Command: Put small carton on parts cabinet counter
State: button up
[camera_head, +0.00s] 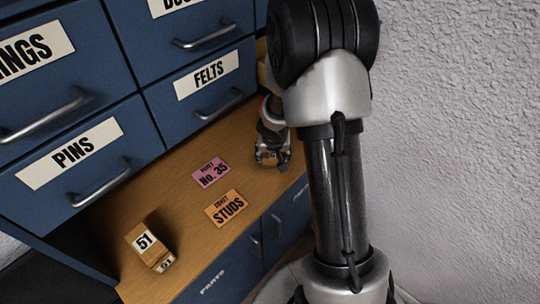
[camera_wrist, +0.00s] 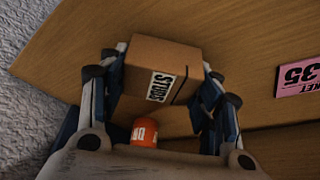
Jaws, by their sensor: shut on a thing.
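The small carton (camera_wrist: 165,62) is a brown box with a white STUDS label. In the wrist view it sits between the two fingers of my gripper (camera_wrist: 164,70), which is shut on it. In the head view my gripper (camera_head: 272,157) is low over the right part of the wooden parts cabinet counter (camera_head: 185,203), near the wall. There my gripper mostly hides the carton. The counter also fills much of the wrist view (camera_wrist: 235,75). I cannot tell whether the carton touches the counter.
A pink No. 35 card (camera_head: 211,172) and an orange STUDS card (camera_head: 227,208) lie on the counter. Blue drawers (camera_head: 75,160) rise behind. An orange item (camera_wrist: 145,132) shows below the carton in the wrist view.

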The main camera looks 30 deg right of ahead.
jog(key=shift+f, duration=0.2)
jog(key=shift+d, duration=0.1)
jog(key=o, duration=0.6)
jog(key=shift+f, duration=0.15)
jog(key=o, duration=0.5)
jog(key=shift+c, duration=0.2)
jog(key=p+v, duration=0.6)
jog(key=v, duration=0.6)
jog(key=shift+p, duration=0.3)
